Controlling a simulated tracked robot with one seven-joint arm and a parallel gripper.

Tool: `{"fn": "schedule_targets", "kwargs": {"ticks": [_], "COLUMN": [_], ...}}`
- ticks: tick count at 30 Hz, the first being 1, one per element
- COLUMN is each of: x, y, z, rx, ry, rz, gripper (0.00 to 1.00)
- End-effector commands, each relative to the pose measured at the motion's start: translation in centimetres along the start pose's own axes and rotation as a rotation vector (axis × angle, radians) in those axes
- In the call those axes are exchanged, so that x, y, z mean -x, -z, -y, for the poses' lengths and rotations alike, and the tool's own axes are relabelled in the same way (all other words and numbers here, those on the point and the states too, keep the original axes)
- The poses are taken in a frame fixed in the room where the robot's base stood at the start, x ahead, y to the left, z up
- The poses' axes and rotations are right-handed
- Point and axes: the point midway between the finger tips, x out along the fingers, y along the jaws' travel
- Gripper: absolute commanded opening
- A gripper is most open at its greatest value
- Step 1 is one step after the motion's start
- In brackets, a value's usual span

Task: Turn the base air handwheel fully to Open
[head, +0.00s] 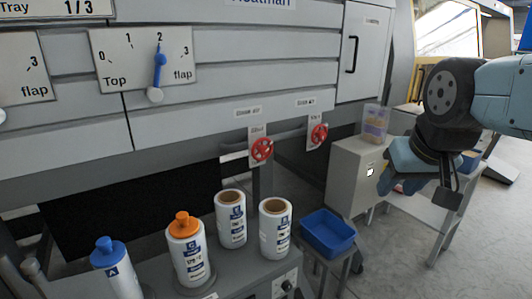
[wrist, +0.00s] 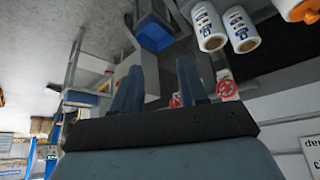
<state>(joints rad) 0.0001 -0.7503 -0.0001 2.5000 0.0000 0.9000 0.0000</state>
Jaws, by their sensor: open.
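Two red handwheels on small white plates are mounted low on the machine front: a left one (head: 262,149) and a right one (head: 319,133). The small labels above them are too blurred to tell surely which is the base air wheel. In the wrist view, which is upside down, one red wheel (wrist: 226,89) shows right of the fingers; the other (wrist: 175,101) is partly hidden by a finger. My gripper (head: 388,182) is to the right of both wheels in the head view, apart from them. In the wrist view its two fingers (wrist: 161,82) are spread and empty.
A grey box (head: 349,178) stands just left of my gripper. A blue bin (head: 328,232) sits on a stand below the wheels. White rolls (head: 275,229), an orange-capped bottle (head: 187,250) and a blue-capped bottle (head: 117,270) stand at the front. Space before the wheels looks clear.

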Motion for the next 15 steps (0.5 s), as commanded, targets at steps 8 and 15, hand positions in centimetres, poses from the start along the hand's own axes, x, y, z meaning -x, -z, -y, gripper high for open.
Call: {"fn": "schedule_targets", "kwargs": {"ticks": [8,15], "x": [-0.1,-3.1], "y": [0.2,4.6], "z": [0.0,-0.2], "rx": [0.002,0.045], "ry": [-0.002,-0.034], "rz": [-0.003,-0.087], "gripper": [0.53,0.65]}}
